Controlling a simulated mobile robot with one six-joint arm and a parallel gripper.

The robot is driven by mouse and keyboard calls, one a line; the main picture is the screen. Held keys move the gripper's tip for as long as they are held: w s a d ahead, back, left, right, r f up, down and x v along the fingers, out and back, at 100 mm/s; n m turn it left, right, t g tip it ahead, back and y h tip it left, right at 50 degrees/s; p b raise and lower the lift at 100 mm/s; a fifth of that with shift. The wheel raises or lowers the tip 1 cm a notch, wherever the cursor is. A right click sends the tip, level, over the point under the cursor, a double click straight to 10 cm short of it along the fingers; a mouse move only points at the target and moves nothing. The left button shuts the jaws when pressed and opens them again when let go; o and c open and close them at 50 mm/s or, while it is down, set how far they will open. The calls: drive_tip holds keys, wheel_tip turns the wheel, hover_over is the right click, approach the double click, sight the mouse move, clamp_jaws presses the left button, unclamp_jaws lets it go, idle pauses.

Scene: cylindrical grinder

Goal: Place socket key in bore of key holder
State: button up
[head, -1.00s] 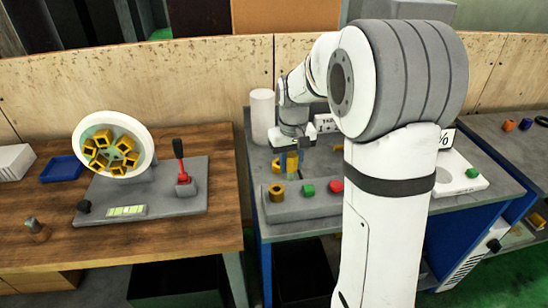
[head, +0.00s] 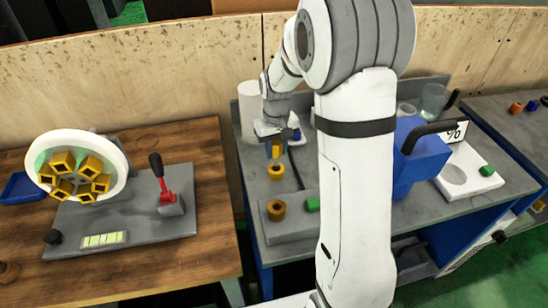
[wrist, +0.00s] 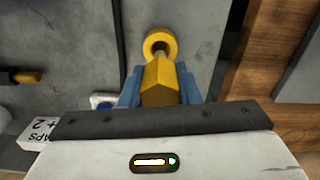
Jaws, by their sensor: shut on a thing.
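The socket key shows as a yellow hexagonal piece (wrist: 160,82) between the blue fingers of my gripper (wrist: 160,88). My gripper (head: 274,146) is shut on it, and the key (head: 277,150) points down in the head view. Below it is a yellow round part with a bore (head: 276,172), apparently the key holder; it also shows in the wrist view (wrist: 158,37). A thin shaft runs from the key towards that bore. I cannot tell whether the tip is inside the bore. The gripper hides part of the key.
A grey block (head: 297,226) in front carries a yellow bored part (head: 276,210) and a green button (head: 312,204). A white cylinder (head: 249,108) stands behind. A blue box (head: 425,160) is right of my arm. A wooden table (head: 130,270) with a chuck of yellow pieces is left.

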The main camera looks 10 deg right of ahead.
sight(276, 159)
drive_tip(key=shift+s+f, duration=0.1)
drive_tip(key=shift+f, duration=1.8)
drive_tip(key=shift+f, duration=0.2)
drive_tip(key=o, duration=1)
drive_tip(key=shift+o, duration=0.2)
wheel_tip(276, 159, up, 12)
drive_tip(key=shift+r+b, duration=0.15)
drive_tip(key=shift+b, duration=0.25)
drive_tip(key=s+r+m+t, duration=0.1)
drive_tip(key=s+r+t, duration=0.2)
drive_tip(key=s, duration=2)
drive_tip(key=shift+r, duration=0.15)
drive_tip(key=shift+a, duration=0.1)
